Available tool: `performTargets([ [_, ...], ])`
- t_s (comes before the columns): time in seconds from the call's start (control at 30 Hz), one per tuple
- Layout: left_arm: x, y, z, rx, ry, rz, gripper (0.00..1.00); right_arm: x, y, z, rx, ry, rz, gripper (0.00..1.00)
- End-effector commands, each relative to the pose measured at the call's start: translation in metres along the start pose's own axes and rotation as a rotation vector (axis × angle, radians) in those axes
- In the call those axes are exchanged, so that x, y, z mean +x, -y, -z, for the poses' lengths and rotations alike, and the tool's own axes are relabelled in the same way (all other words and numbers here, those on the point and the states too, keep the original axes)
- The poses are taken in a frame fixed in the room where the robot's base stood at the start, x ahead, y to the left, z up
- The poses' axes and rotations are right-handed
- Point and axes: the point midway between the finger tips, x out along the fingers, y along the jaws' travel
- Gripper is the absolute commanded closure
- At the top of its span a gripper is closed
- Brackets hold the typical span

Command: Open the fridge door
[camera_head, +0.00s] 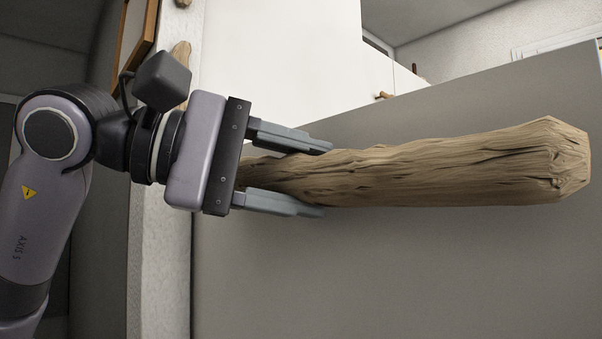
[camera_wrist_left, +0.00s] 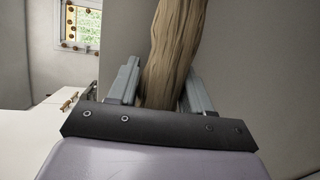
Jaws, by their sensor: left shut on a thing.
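The fridge door (camera_head: 400,265) is a broad, plain grey panel filling the lower right of the head view. Its driftwood handle (camera_head: 450,165) is a thick, rough brown bar lying across the picture in front of the panel. My left gripper (camera_head: 322,178) comes in from the left and is shut on the handle near its left end, one finger on each side. In the left wrist view the handle (camera_wrist_left: 177,45) rises between the two fingers of the gripper (camera_wrist_left: 164,75). The door's hinge and how far it stands open cannot be told. My right gripper is not in view.
White cabinet fronts (camera_head: 280,60) with a small wooden knob (camera_head: 383,96) stand behind the panel's upper edge. A window (camera_wrist_left: 83,27) and a white surface (camera_wrist_left: 50,125) show at the left of the left wrist view. A pale speckled strip (camera_head: 160,260) runs beside my left arm.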

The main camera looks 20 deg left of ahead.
Motion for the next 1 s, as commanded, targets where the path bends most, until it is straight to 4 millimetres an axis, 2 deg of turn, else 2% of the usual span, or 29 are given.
performTargets([
  [0.33, 0.000, 0.001, 0.001, 0.000, -0.001, 0.002, 1.00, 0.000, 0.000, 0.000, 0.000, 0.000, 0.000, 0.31],
  [0.37, 0.000, 0.001, 0.001, 0.000, -0.001, 0.002, 0.46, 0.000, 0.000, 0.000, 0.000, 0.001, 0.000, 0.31],
  [0.67, -0.002, 0.000, 0.001, 0.000, -0.001, 0.000, 0.46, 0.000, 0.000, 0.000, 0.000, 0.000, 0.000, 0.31],
  [0.77, -0.011, 0.000, 0.001, -0.001, -0.002, -0.002, 0.46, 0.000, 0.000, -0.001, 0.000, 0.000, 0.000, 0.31],
  [1.0, -0.051, 0.000, 0.001, 0.000, -0.004, -0.001, 0.46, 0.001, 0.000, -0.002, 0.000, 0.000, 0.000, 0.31],
])
